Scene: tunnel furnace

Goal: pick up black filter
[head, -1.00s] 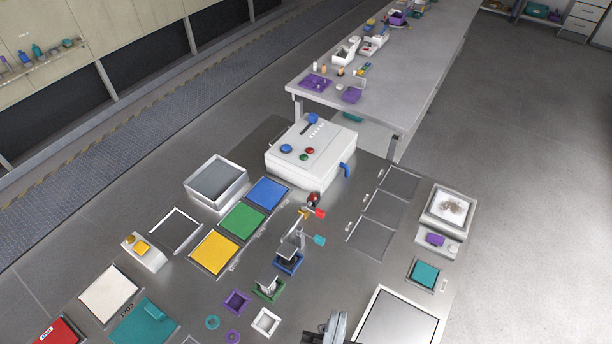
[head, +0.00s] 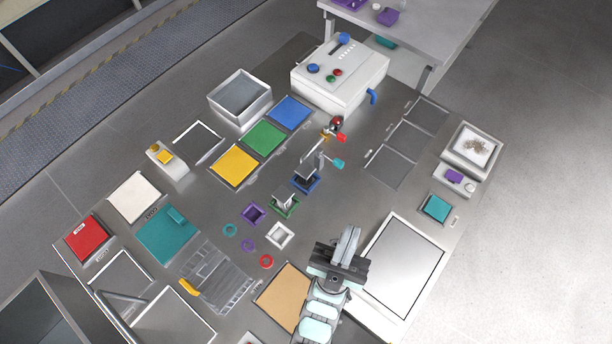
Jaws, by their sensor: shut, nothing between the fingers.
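I cannot pick out a black filter with certainty in the head view. My gripper (head: 348,243) is at the lower right of the middle, above the metal worktable (head: 335,215). Its fingers are together with nothing between them. It is between a tan square (head: 284,297) on the left and a large white-framed grey panel (head: 402,262) on the right. The arm and gripper hide part of the table below them.
A white box with buttons (head: 340,80) stands at the back. Blue, green and yellow squares (head: 234,166) lie left of upright clamp-like fixtures (head: 306,180). Small coloured rings and frames (head: 279,235) lie near the centre. A grey open bin (head: 35,310) is at the lower left.

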